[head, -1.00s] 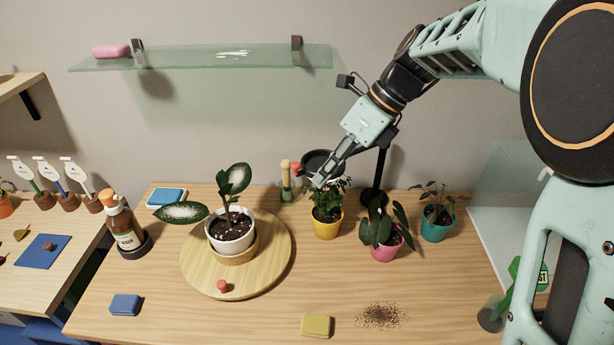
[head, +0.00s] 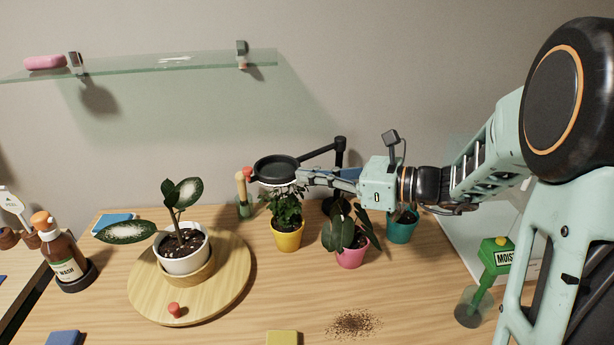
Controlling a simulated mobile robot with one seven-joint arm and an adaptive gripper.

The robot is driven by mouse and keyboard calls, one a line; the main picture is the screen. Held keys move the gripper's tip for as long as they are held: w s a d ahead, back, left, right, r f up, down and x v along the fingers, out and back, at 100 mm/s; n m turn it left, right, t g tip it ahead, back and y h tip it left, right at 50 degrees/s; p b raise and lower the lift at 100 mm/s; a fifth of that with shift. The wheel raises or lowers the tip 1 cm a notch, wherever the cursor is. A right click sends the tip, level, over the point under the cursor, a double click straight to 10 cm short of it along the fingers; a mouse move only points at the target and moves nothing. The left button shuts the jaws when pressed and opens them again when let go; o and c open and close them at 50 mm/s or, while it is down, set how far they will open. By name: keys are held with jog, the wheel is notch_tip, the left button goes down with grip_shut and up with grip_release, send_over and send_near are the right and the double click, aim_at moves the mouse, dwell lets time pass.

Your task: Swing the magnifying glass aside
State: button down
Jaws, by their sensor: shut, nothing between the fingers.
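The magnifying glass is a round black-rimmed lens (head: 276,160) on a black jointed arm. The arm runs right to an upright black stand (head: 341,150) at the back of the table. The lens hangs over the leafy plant in the yellow pot (head: 288,238). A red knob (head: 248,174) shows at the lens's left edge. My gripper (head: 302,178) reaches in level from the right, shut and empty. Its fingertips are at the right side of the lens rim; I cannot tell whether they touch it.
A pink pot (head: 351,257) and a teal pot (head: 401,230) stand below my arm. A white-potted plant (head: 184,260) stands on a round wooden turntable (head: 222,292). A wooden-handled tool (head: 241,189) stands left of the lens. A glass shelf (head: 160,67) hangs above; the front has soil crumbs (head: 354,323).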

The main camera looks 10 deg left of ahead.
aim_at(251, 171)
jog(key=p+x, duration=0.1)
jog(key=x, duration=0.9)
jog(key=shift+a, duration=0.35)
jog(key=shift+w+a, duration=0.1)
jog(key=w+a+m+t+h+b, duration=0.2)
jog(key=w+a+m+t+b, duration=0.2)
jog(key=w+a+b, duration=0.3)
jog(key=w+a+t, duration=0.1)
jog(key=w+a, duration=0.1)
jog(key=w, duration=0.3)
jog(key=shift+w+a+b, duration=0.15)
jog(key=shift+a+b, duration=0.25)
jog(key=shift+r, duration=0.15)
